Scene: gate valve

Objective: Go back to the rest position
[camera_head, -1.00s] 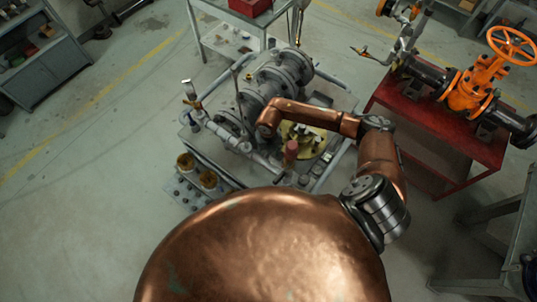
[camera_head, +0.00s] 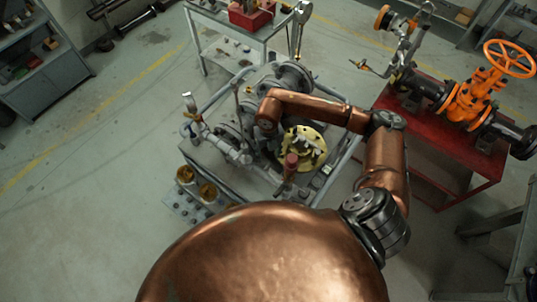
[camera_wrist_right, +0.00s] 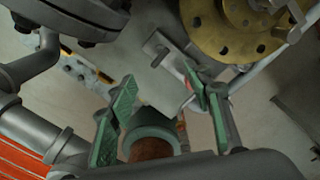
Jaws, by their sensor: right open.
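My right arm (camera_head: 385,160) reaches over the grey pump stand (camera_head: 325,185) in the head view, and its forearm crosses above the machine. The right gripper itself is hard to make out there. In the right wrist view my right gripper (camera_wrist_right: 160,75) is open, its two green-padded fingers well apart. Between and below them shows a grey ring with a rusty round end (camera_wrist_right: 142,150); I cannot tell if anything touches it. A yellow flange with bolt holes (camera_head: 303,148) is beside the forearm, and it also shows at the top of the wrist view (camera_wrist_right: 235,35). My left gripper is not in view.
An orange gate valve (camera_head: 470,95) with a handwheel sits on a red stand (camera_head: 440,155) at the right. A grey cart (camera_head: 225,35) with a red box (camera_head: 250,15) stands behind the pump. Grey pipes (camera_wrist_right: 35,75) lie close to the gripper's left. The left floor is open.

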